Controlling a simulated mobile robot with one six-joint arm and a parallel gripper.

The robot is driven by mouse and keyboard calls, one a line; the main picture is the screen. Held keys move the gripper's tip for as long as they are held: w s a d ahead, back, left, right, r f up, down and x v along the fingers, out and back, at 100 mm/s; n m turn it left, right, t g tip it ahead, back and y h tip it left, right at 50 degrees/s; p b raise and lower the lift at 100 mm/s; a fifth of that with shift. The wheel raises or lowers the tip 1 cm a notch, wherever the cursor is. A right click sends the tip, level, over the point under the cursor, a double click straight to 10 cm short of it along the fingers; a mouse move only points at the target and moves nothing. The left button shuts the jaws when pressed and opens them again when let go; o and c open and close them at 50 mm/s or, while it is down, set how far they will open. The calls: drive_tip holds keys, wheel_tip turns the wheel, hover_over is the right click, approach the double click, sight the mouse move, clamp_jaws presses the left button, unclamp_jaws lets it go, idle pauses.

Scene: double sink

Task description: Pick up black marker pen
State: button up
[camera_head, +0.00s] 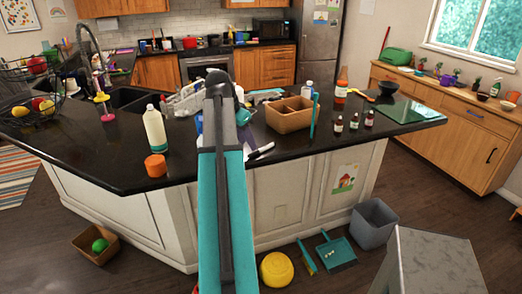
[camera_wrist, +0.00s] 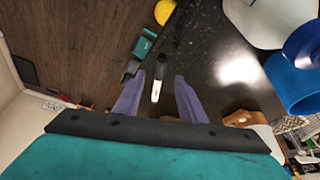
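The marker pen (camera_wrist: 157,82) shows in the wrist view with a white body and a black end. It lies near the edge of the dark counter, lengthwise between the lines of my two fingers. My gripper (camera_wrist: 159,76) is open, with one purple finger on each side of the pen and a gap to both. I cannot tell how far the fingertips are above the pen.
In the head view a wooden box (camera_head: 288,117) stands on the counter right of my arm. A cream bottle (camera_head: 155,129) and an orange jar (camera_head: 155,166) stand to the left. In the wrist view a large white object (camera_wrist: 270,18) and a blue one (camera_wrist: 292,82) are close on the right.

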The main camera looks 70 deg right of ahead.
sight(262, 149)
drive_tip(key=shift+f, duration=0.1)
drive_tip(key=shift+p+x, duration=0.85)
drive_tip(key=shift+x, duration=0.2)
drive_tip(key=shift+p+x, duration=0.45)
drive_tip(key=shift+x, duration=1.05)
drive_tip(key=shift+d, duration=0.1)
clamp_jaws()
